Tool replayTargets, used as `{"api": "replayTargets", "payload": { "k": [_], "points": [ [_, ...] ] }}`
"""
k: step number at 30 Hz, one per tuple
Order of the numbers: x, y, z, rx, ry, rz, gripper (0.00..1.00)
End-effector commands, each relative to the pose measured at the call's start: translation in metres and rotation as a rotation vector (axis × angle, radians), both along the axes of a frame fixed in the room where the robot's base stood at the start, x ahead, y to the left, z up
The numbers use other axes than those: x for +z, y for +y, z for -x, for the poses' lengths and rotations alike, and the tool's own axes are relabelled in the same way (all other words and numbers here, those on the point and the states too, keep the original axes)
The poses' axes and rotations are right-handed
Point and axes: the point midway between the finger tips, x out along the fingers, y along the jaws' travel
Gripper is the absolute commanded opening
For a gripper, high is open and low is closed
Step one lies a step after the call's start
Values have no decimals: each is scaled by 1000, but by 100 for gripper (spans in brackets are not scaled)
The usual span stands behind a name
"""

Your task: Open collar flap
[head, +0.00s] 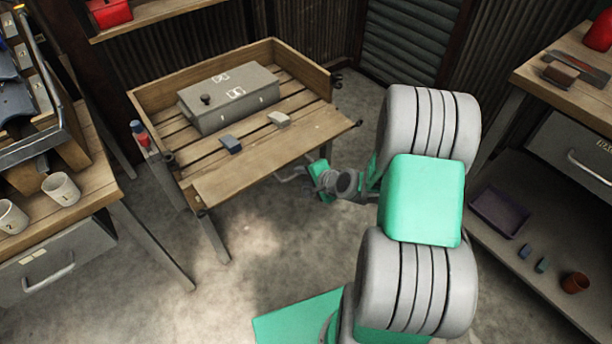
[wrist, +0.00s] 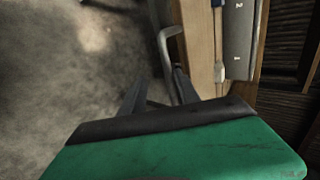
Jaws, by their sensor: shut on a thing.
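A bent grey rod (wrist: 168,45) sticks out beyond the front edge of the wooden bench in the wrist view. A grey rod-like piece (head: 290,177) also shows below the bench's front edge in the head view. My gripper (wrist: 158,85) has its dark fingers on either side of the bent rod's lower end and is shut on it; the contact is partly hidden by the green gripper body. In the head view my gripper (head: 310,178) is low beside the bench's front right. I cannot make out any part that is clearly a collar flap.
The wooden bench (head: 270,160) carries a grey box (head: 235,112), a blue-grey block (head: 230,143) and a pale block (head: 279,119). A left table holds white mugs (head: 61,189). Floor before the bench is clear.

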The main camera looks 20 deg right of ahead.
Motion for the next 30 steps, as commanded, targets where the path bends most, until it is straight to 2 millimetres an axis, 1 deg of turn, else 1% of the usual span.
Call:
{"api": "replayTargets", "payload": {
  "k": [1, 15, 18, 20, 27, 30],
  "points": [
    [-2, 1, 2, 2, 6, -2, 32],
    [2, -2, -1, -2, -2, 0, 32],
    [5, -3, 1, -4, -3, 1, 32],
    [10, -5, 6, -5, -4, 0, 32],
    [42, -17, 42, -7, -4, 0, 32],
    [49, -19, 52, -4, -3, -1, 32]
  ]
}}
